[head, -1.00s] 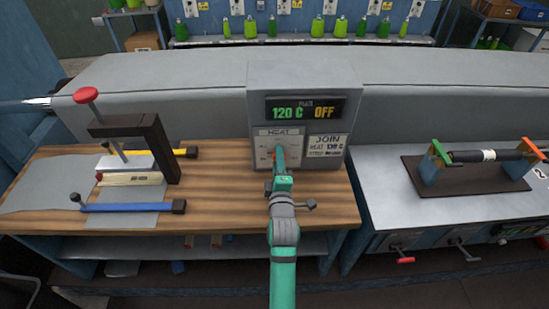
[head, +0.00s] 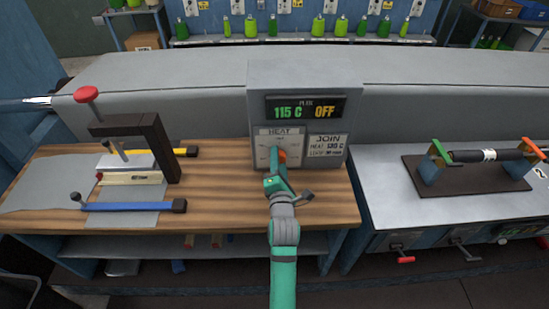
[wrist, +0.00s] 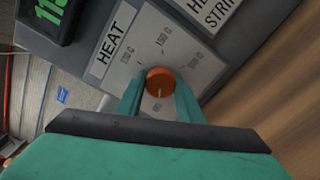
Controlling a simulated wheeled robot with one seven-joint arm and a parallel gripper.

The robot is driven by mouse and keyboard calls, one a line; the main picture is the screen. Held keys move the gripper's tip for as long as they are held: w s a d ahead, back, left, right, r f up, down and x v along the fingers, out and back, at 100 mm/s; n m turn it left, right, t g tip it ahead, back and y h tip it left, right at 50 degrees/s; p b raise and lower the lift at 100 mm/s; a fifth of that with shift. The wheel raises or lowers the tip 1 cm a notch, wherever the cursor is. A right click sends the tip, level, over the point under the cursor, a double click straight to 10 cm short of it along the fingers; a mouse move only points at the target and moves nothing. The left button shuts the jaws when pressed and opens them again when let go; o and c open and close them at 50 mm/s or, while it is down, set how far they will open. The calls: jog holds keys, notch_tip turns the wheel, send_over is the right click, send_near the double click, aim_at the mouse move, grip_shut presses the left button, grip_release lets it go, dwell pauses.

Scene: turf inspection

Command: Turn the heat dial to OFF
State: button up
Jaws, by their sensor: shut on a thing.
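The heat dial is an orange-red round knob (wrist: 160,80) on a pale plate (wrist: 175,50) marked HEAT, on the front of a grey control box (head: 340,80). Its white pointer line points toward the lowest mark on the plate in the wrist view, whose small label is hard to read. My gripper (wrist: 161,88) is shut on the dial, one finger on each side. In the head view my gripper (head: 277,155) covers part of the dial and plate. The display (head: 305,109) reads 115 C and OFF.
A wooden bench (head: 230,190) lies below the box. On its left stands a clamp frame (head: 150,140) with a red knob (head: 88,94) and a blue bar clamp (head: 130,207). A roller on a dark stand (head: 470,172) sits on the right table.

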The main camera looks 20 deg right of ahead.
jog(key=shift+r, duration=0.45)
jog(key=o, duration=1.1)
jog(key=shift+c, duration=0.2)
jog(key=shift+f, duration=0.15)
jog(key=shift+a+f, duration=0.1)
jog(key=shift+f, duration=0.05)
jog(key=v, duration=1.1)
jog(key=shift+w, duration=0.15)
